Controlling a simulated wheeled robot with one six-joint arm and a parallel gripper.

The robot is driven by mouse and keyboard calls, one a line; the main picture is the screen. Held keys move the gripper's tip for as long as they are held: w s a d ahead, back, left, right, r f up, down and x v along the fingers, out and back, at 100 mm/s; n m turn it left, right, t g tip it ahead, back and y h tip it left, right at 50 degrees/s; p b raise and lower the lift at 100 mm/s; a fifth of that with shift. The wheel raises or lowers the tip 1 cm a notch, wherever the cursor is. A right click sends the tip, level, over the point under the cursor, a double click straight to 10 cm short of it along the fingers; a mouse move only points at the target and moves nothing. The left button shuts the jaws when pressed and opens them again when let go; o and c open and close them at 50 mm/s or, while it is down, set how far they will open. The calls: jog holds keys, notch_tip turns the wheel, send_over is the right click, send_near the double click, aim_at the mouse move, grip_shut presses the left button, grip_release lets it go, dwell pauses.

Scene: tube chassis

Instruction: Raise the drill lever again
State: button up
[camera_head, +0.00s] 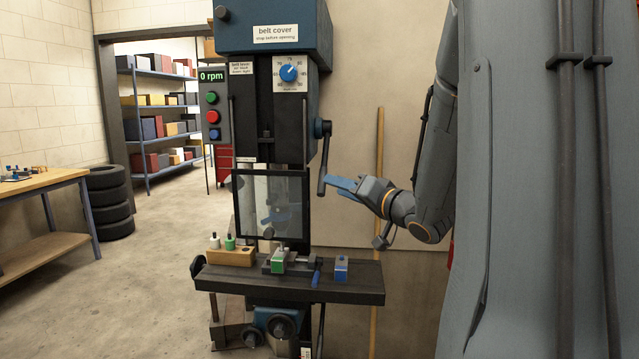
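The drill press (266,120) stands in the middle of the view. Its lever (323,165) hangs almost straight down from a dark hub on the right side of the head. My gripper (334,183) comes in from the right, with its blue fingers pointing left at the lever's lower end. The fingertips look very close to the lever. I cannot tell whether they touch it or how wide they are open. The display (211,76) reads 0 rpm.
The drill table (350,287) below carries a vise (285,262), a wooden block (232,257) with small bits, and a blue block (341,268). A clear guard (270,200) covers the spindle. A wooden pole (378,150) leans behind my gripper.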

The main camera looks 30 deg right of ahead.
jog(key=w, duration=0.3)
jog(key=w+a+p, duration=0.1)
jog(key=w, duration=0.3)
jog(key=shift+a, duration=0.2)
grip_shut()
